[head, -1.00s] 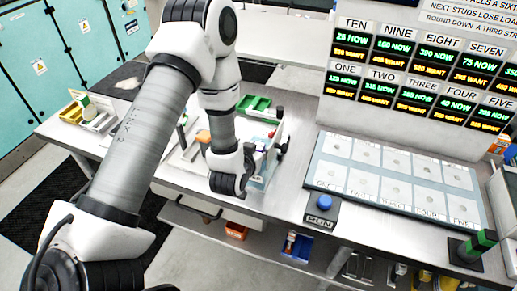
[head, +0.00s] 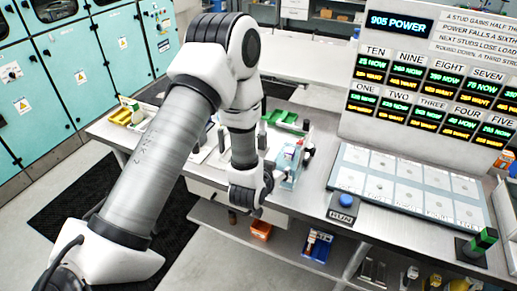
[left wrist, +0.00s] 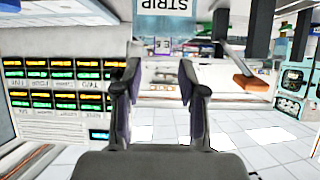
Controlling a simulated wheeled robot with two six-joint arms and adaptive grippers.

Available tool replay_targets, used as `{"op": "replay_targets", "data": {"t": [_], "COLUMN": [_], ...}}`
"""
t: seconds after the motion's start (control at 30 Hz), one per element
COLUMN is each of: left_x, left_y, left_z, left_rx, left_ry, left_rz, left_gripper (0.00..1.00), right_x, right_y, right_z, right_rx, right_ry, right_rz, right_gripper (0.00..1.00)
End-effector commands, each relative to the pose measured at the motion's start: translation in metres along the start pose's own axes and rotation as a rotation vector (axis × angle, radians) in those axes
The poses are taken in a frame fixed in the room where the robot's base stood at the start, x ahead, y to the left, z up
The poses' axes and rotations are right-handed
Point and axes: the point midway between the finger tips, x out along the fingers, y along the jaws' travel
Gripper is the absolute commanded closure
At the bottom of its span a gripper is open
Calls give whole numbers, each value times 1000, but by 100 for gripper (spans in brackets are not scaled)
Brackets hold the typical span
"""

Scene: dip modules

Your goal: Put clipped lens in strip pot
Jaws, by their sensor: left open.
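My left gripper (head: 256,190) is at the front edge of the bench in the head view, just left of a pale-blue holder (head: 288,178). In the left wrist view the two dark fingers (left wrist: 158,95) stand apart with nothing visible between them. A pale label reading STRIP (left wrist: 178,6) shows at the top of that view, beyond the fingertips. I cannot tell which pot it belongs to. I cannot make out the clipped lens in either view. My right gripper is not in view.
A panel of numbered pads (head: 408,190) and a blue RUN button (head: 346,201) are right of the holder. A display board (head: 430,85) stands behind. Green trays (head: 283,118) lie at the back. An orange bin (head: 261,230) sits on the lower shelf.

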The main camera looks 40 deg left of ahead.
Motion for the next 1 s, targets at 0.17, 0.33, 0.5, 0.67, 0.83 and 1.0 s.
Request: {"op": "replay_targets", "data": {"t": [0.17,0.33,0.5,0.67,0.83,1.0], "left_x": [-44,-139,-186,-186,-185,-185], "left_y": [17,17,12,12,12,12], "left_z": [149,276,314,314,314,314], "left_rx": [59,117,141,140,140,139], "left_ry": [-424,-882,-1064,-1065,-1063,-1061], "left_rz": [60,89,91,91,91,91], "left_gripper": [59,59,59,59,59,59], "right_x": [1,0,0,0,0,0], "right_y": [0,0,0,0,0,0], "right_z": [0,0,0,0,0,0], "right_rx": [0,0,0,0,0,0], "right_ry": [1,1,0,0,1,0], "right_rz": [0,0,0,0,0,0], "right_gripper": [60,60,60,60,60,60]}}
